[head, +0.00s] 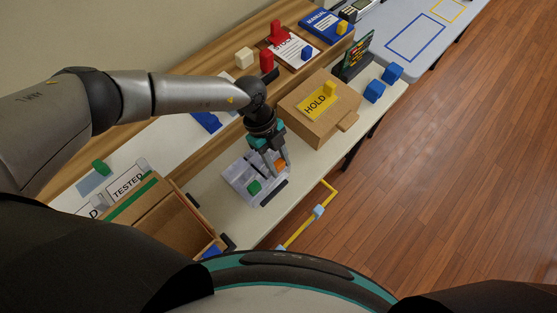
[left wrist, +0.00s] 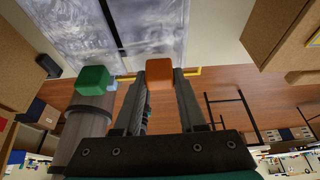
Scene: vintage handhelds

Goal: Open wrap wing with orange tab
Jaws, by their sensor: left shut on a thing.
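The silvery-grey wrap (head: 238,173) lies on the pale bench and looks flat in the head view. Its orange tab (head: 280,164) is at the wrap's right side, between the fingers of my left gripper (head: 282,168). In the left wrist view the orange tab (left wrist: 159,84) sits between both fingertips of my left gripper (left wrist: 160,88), which is shut on it. A green tab (head: 254,187) is on the wrap's nearer part; it also shows in the left wrist view (left wrist: 92,79). What lies under the wrap is hidden. My right gripper is not in view.
A cardboard box with a yellow HOLD label (head: 307,126) stands just right of my left gripper. An open cardboard box (head: 150,215) stands at the lower left. Blue blocks (head: 374,91) lie farther right. A wooden shelf (head: 225,95) runs behind.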

